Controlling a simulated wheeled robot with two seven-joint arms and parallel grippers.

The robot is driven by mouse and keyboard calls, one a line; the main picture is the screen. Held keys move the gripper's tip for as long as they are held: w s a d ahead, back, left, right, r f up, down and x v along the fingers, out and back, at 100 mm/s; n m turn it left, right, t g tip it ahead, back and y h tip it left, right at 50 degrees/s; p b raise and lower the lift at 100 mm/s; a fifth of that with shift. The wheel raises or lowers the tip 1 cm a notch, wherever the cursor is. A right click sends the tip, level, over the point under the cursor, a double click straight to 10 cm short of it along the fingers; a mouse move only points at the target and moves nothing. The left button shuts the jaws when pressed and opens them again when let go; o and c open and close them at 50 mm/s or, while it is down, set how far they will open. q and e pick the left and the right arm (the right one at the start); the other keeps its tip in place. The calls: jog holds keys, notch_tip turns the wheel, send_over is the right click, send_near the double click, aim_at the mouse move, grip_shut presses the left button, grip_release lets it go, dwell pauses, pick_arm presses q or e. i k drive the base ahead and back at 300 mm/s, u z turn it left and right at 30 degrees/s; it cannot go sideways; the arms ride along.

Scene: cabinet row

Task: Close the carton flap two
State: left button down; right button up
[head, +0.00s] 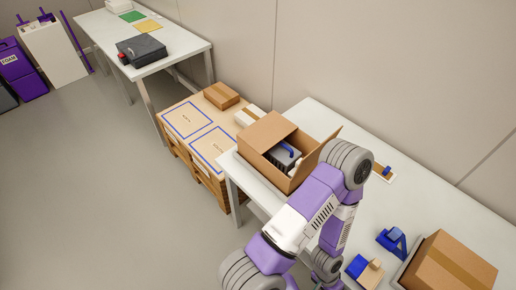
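An open brown carton (264,168) stands on the near white table, left of my purple and white arm. A brown panel (267,130) covers the back left part of its top. Another flap (326,144) stands up and leans outward on the right side. Inside the carton is a dark grey item with a blue handle (287,151). My arm hides the carton's right front part. Neither of my grippers can be made out. I cannot tell which flap is flap two.
The near table (430,204) also bears a taped brown box (452,266), a blue tape dispenser (392,241) and small blue and tan items. A pallet (222,184) with boxes stands left of it. Open floor (110,180) lies at the left.

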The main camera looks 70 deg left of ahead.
aim_at(314, 156)
jog(key=u, duration=1.15)
jog(key=k, duration=0.6)
jog(key=u, duration=0.65)
jog(key=i, duration=0.45)
